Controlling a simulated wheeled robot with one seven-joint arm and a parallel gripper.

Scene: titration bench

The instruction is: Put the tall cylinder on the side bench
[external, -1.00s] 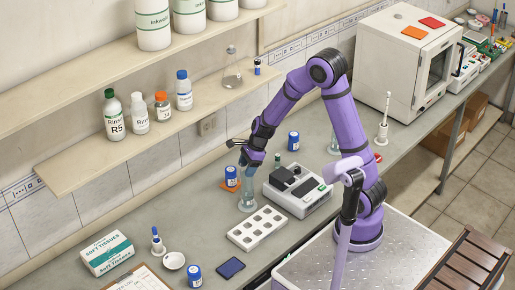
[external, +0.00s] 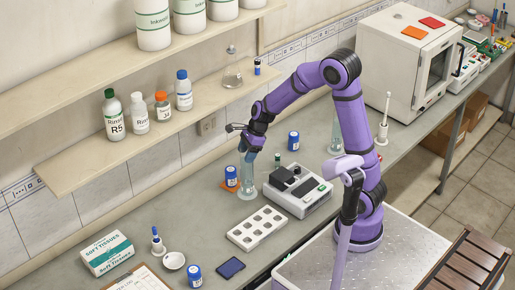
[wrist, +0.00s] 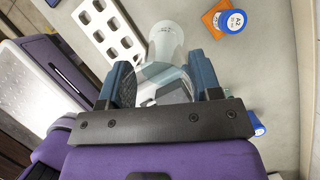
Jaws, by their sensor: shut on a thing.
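The tall cylinder (external: 247,184) is clear glass with a wide foot and is upright over the grey bench. My gripper (external: 249,158) is shut on its upper part from above. In the wrist view the cylinder (wrist: 166,42) runs between the two blue-grey fingers of my gripper (wrist: 166,86), its foot pointing away. The foot seems a little above the bench top; the gap is hard to judge. A brown slatted bench (external: 462,262) stands at the lower right, partly cut off.
A white rack with holes (external: 257,229) and a grey instrument (external: 298,191) stand close to the cylinder. A blue-labelled bottle (external: 231,177) on an orange mat is just left of it. A wall shelf with bottles (external: 140,120) is behind. More glassware (external: 336,140) stands behind my arm.

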